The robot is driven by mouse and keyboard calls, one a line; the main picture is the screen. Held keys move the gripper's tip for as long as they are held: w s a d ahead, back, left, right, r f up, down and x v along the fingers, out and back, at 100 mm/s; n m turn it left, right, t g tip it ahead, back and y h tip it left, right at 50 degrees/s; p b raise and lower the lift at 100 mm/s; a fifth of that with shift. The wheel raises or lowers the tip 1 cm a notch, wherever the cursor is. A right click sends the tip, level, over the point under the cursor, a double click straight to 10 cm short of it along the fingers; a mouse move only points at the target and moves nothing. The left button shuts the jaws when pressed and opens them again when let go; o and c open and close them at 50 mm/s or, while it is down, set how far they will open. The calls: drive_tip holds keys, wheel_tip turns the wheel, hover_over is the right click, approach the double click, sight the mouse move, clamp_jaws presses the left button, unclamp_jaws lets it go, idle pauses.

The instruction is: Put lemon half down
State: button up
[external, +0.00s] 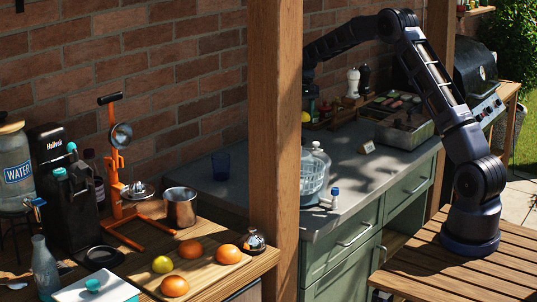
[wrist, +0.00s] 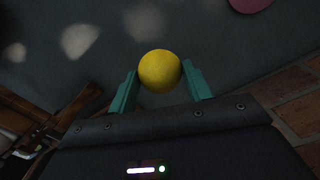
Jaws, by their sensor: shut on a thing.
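The lemon half (wrist: 160,71) shows in the wrist view as a round yellow shape between the two green fingers of my gripper (wrist: 161,78). My gripper is shut on it. Grey surface with light patches lies beyond it. In the external view my arm reaches back over the grey counter (external: 340,185), and its end is partly behind the wooden post. A small yellow spot, likely the lemon half (external: 305,117), shows just below the wrist there, beside the post. The fingers are too small to make out in that view.
A wooden post (external: 275,150) blocks part of the external view. A yellow fruit (external: 162,264) and several oranges lie on the front-left board. A pink round thing (wrist: 250,4) edges the wrist view.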

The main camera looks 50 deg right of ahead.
drive_tip(key=shift+f, duration=4.5)
drive_tip(key=shift+f, duration=0.15)
drive_tip(key=o, duration=1)
drive_tip(key=shift+c, duration=0.2)
